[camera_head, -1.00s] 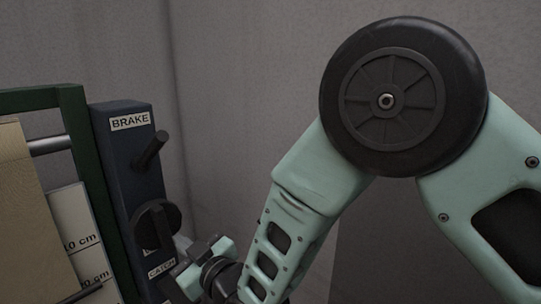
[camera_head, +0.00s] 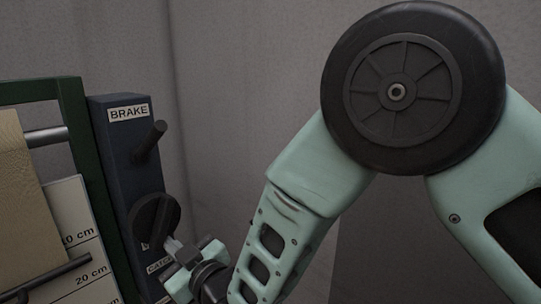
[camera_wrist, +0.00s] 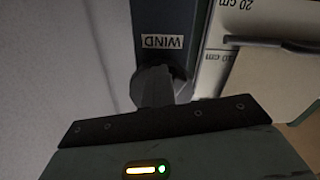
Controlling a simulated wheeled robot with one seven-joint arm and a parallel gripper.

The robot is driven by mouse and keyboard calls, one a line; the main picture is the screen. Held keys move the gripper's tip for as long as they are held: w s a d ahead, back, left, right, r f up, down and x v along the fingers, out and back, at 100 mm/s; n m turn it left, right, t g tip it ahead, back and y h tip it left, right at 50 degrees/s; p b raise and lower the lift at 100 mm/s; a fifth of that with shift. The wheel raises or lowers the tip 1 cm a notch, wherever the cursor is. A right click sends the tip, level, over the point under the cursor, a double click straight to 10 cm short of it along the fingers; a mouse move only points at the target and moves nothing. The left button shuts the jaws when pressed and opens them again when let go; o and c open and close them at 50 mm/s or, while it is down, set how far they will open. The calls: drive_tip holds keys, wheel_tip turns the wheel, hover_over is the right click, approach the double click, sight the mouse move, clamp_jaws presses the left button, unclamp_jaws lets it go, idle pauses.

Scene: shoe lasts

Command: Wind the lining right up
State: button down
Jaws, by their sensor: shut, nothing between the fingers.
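The tan lining (camera_head: 22,215) hangs from a metal roller (camera_head: 47,137) in a green frame. The dark bar (camera_head: 58,273) at its lower edge lies between the 10 cm and 20 cm marks of a white scale (camera_head: 70,207). A black round wind knob (camera_head: 155,212) sits on a dark blue panel (camera_head: 110,165). My gripper (camera_head: 174,244) is shut and empty, its tips at the knob's lower right edge; I cannot tell if they touch. In the wrist view, my shut fingers (camera_wrist: 155,85) point towards the panel below the upside-down WIND label (camera_wrist: 162,42).
A brake peg (camera_head: 150,141) sticks out of the panel above the knob, under a BRAKE label (camera_head: 128,112). Plain grey wall (camera_head: 235,110) stands behind, with free room right of the panel.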

sight(156, 249)
drive_tip(key=shift+s+a+r, duration=0.2)
drive_tip(key=shift+s+a, duration=0.3)
drive_tip(key=shift+s, duration=0.05)
drive_tip(key=shift+s+a+r+b, duration=0.2)
drive_tip(key=shift+s+a+b, duration=0.1)
drive_tip(key=shift+s+a, duration=0.2)
drive_tip(key=shift+d, duration=0.1)
drive_tip(key=shift+r, duration=0.1)
drive_tip(key=shift+s+a+r, duration=0.35)
drive_tip(key=shift+r, duration=0.15)
